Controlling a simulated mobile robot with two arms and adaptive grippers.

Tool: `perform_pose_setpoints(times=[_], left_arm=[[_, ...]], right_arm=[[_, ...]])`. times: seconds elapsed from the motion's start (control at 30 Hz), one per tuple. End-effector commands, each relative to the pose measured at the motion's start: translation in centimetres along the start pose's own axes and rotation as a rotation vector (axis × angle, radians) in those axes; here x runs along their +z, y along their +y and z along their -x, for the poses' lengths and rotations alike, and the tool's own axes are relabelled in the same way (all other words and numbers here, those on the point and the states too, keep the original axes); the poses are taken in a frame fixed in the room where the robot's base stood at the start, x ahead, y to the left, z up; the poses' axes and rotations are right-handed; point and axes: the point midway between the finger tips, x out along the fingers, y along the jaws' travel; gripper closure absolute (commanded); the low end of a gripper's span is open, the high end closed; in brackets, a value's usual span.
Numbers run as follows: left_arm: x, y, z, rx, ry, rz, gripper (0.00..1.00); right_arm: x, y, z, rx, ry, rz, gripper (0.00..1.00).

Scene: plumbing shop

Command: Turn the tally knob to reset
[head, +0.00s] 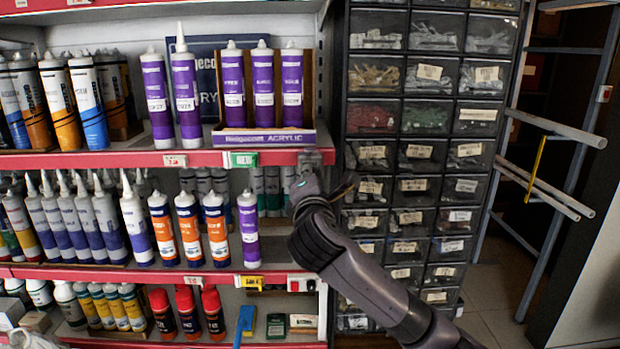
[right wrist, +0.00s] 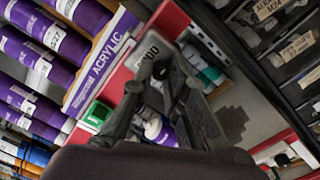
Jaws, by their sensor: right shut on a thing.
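A small grey tally counter (head: 314,157) sits on the red front edge of the upper shelf, at its right end. In the right wrist view its face (right wrist: 150,48) shows dark digits that look like zeros, though they are too small to read surely. My right gripper (head: 307,182) reaches up to it from below right. In the right wrist view the gripper's dark fingers (right wrist: 163,72) are closed together at the counter. They are shut on the tally knob, which they hide almost fully. My left gripper is not in view.
Purple acrylic tubes in an open box (head: 265,138) stand on the shelf just above left. A green tag (head: 241,160) is on the same red edge. A cabinet of small drawers (head: 420,130) stands close on the right.

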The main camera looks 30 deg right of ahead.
Motion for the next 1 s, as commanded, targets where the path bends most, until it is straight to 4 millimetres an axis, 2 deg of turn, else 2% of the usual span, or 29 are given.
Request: perform_pose_setpoints(times=[0.17, 0.2, 0.5, 0.83, 1.0], left_arm=[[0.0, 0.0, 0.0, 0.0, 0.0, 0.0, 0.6], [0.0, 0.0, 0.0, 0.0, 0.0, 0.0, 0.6], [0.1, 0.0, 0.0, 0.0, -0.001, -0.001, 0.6], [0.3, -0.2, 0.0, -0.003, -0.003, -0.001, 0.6], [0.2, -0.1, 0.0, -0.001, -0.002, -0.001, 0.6]], right_arm=[[-0.1, -0.2, 0.0, -0.004, 0.001, 0.001, 1.0], [-0.1, -0.2, 0.0, -0.004, 0.001, 0.001, 0.84], [-0.1, -0.1, 0.0, -0.002, 0.001, 0.002, 0.65], [-0.1, 0.0, 0.4, 0.0, 0.002, 0.001, 0.65], [-0.1, 0.0, 2.8, 0.001, 0.005, 0.001, 0.65]])
